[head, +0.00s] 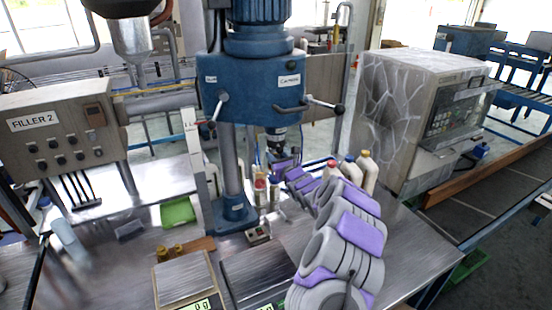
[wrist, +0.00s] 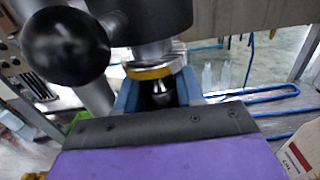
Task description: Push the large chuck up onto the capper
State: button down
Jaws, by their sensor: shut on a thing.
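The capper (head: 255,92) is a blue column machine in the middle of the head view. My arm reaches to its underside, and my gripper (head: 278,152) is small and partly hidden there. In the wrist view, the blue fingers of my gripper (wrist: 157,98) are closed around the large chuck (wrist: 151,73), a dark piece with a yellow ring. The chuck is directly below the silver and black spindle of the capper (wrist: 155,22). I cannot tell whether any gap is left between chuck and spindle.
A black ball handle (wrist: 65,45) is close at the upper left of the wrist view. Several bottles with coloured caps (head: 365,172) stand right of the capper column. A filler panel (head: 62,130) is at left and a grey cabinet (head: 405,120) at right.

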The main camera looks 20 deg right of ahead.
jog(key=shift+f, duration=0.1)
jog(key=c, duration=0.6)
grip_release()
